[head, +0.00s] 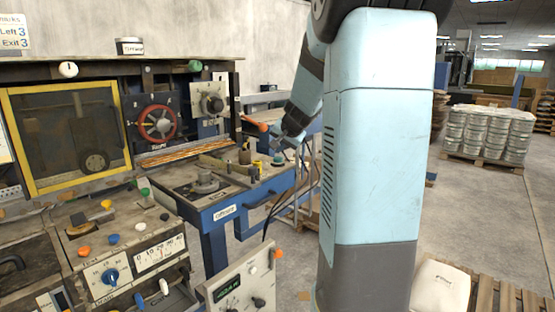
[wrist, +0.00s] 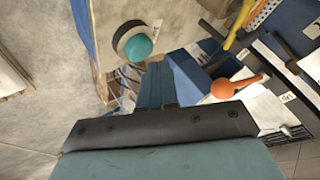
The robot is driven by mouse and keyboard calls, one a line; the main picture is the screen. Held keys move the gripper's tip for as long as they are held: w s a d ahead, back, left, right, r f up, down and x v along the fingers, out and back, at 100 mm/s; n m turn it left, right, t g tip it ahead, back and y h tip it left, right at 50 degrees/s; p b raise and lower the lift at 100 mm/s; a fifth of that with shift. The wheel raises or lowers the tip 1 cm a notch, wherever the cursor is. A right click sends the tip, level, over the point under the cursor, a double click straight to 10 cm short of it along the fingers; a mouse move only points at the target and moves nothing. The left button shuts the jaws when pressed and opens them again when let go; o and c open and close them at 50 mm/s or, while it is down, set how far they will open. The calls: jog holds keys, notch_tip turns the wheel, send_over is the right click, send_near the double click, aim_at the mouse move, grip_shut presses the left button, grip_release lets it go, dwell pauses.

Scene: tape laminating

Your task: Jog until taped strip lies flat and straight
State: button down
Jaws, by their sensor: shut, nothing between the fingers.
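A long coppery strip (head: 182,152) lies across the bench under the wheel; at this size I cannot tell how flat or straight it is. A teal round-topped knob on a dark base (head: 278,160) stands at the bench's right end; a like knob shows in the wrist view (wrist: 138,44). An orange-knobbed lever (head: 262,127) is close by and also shows in the wrist view (wrist: 225,88). My gripper (head: 280,143) is shut and empty near the bench's right end, by the teal knob. In the wrist view its fingers (wrist: 157,82) are below the teal knob, visibly apart from it.
A yellow-framed dark window (head: 70,135) and a red-rimmed wheel (head: 157,122) stand at the back. A dial panel (head: 130,260) and a display box (head: 240,285) are in front. My arm hides part of the right side. Stacked tubs on a pallet (head: 490,130) stand far right.

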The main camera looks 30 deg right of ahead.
jog(key=shift+f, duration=0.15)
jog(key=shift+f, duration=0.2)
